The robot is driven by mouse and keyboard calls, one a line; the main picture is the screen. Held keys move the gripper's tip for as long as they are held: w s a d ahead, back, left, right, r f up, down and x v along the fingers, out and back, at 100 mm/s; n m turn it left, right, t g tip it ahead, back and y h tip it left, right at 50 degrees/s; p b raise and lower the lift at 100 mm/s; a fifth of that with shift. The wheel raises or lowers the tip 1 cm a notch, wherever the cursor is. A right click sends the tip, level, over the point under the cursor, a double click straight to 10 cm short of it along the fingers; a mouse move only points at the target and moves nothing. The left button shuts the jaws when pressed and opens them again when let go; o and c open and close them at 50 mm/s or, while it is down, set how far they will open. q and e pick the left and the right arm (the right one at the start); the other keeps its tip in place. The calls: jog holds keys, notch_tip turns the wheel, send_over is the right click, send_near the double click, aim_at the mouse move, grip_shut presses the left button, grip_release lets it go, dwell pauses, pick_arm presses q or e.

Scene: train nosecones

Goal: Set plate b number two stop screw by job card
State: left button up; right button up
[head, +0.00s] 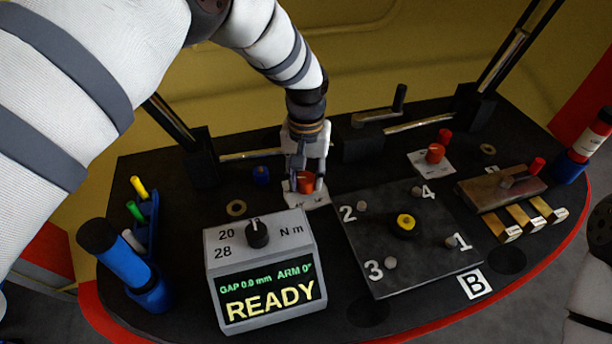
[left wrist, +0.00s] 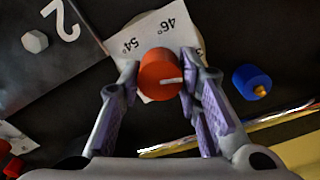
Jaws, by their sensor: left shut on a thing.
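Black plate B (head: 375,255) lies on the dark table, with grey hex-headed screws by numbers 1 to 4 and a yellow piece at its centre. The number two screw (head: 361,206) is at its upper left; it also shows in the left wrist view (left wrist: 35,41). My left gripper (head: 305,182) is shut on an orange-red knob (left wrist: 160,72), one finger on each side. The knob stands on a white card (left wrist: 185,38) marked 54° and 46°, and its white line points right in the left wrist view.
A grey box (head: 262,265) reads GAP 0.0 mm, ARM 0°, READY, with a black 20/28 Nm dial (head: 257,234). A second red knob (head: 435,153) is behind the plate. A blue tool (head: 125,260) stands left; brass blocks (head: 525,218) lie right.

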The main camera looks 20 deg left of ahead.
aim_at(306, 177)
pick_arm(q)
jog(key=o, duration=1.1)
jog(key=shift+o, duration=0.2)
notch_tip(306, 177, up, 12)
